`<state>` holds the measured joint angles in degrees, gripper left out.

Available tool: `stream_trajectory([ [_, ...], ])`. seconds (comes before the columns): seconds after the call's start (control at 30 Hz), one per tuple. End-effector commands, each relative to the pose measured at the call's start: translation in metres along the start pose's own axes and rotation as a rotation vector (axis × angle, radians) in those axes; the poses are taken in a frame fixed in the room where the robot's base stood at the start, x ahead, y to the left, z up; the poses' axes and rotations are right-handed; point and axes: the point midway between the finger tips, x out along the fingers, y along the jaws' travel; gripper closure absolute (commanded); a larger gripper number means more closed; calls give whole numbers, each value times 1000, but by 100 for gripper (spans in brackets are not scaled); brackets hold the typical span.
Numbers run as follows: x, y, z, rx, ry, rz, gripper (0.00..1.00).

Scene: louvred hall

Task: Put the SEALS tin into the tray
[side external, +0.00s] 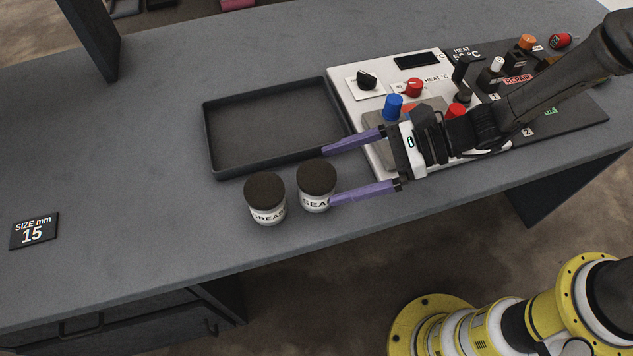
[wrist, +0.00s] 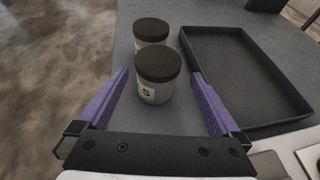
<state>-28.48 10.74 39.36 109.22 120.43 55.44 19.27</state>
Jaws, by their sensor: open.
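The SEALS tin (side external: 315,199) is a white tin with a dark lid, upright on the grey bench; its label is partly hidden and reads "SEA". In the wrist view the SEALS tin (wrist: 155,93) stands between the tips of my fingers, with space on both sides. My gripper (side external: 327,175) is open, its two purple fingers reaching left toward the tin; it also shows in the wrist view (wrist: 160,75). The tray (side external: 213,151) is black, shallow, rectangular and empty, just behind the tins. One finger lies close to the tray's near right corner; I cannot tell if they touch.
A similar tin (side external: 266,213), its label ending in "REAS", stands close left of the SEALS tin. A control panel (side external: 348,84) with knobs and buttons is right of the tray. A "SIZE mm 15" card (side external: 34,231) lies far left. The bench between is clear.

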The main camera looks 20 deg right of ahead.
Motion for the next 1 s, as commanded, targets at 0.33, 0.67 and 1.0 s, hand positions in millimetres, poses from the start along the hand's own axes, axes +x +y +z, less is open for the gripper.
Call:
stream_trajectory([
  [0.33,44,4,2,-1,0,2,0],
  [0.67,50,4,2,-1,-1,0,2],
  [1.0,50,4,2,-1,-1,0,63],
])
